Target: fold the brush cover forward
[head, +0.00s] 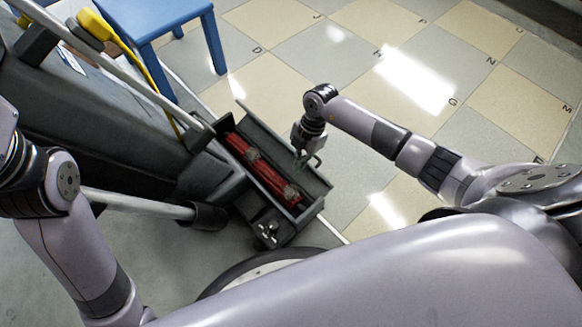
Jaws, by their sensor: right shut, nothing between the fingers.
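The brush cover (290,151) is a dark grey panel along the right side of the brush housing at the front of a grey floor machine (90,110). It stands tilted away from the housing, so the housing is open. Inside lie red rollers (262,170) with pale clips. My right gripper (306,163) is shut and empty, over the inner side of the cover. I cannot tell whether it touches the cover. My left arm shows at the left edge, but its gripper is out of view.
A blue table or stool (155,22) stands behind the machine. A yellow handle (95,25) and a grey bar are on the machine. A round-ended grey tube (150,203) lies left of the housing. Tiled floor (350,60) is clear to the right.

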